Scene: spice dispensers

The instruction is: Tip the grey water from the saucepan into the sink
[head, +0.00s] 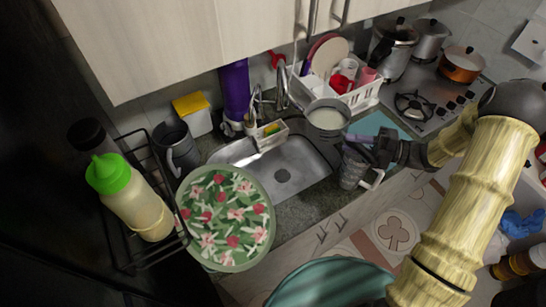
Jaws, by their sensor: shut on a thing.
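The saucepan (325,135) is a small grey pan with pale grey water (326,118) in it. It is held roughly level at the back right of the sink (302,172), near the dish rack. My gripper (368,139) comes in from the right and is shut on the saucepan's handle, which is mostly hidden by the fingers. The steel sink basin is open, with its drain (282,176) in view and no water visible in it.
The tap (281,95) and a sponge caddy (268,132) stand behind the sink. A white dish rack (365,97) is behind the saucepan. A glass mug (352,170) stands right of the sink, below my gripper. A floral plate (225,218) is at the sink's left.

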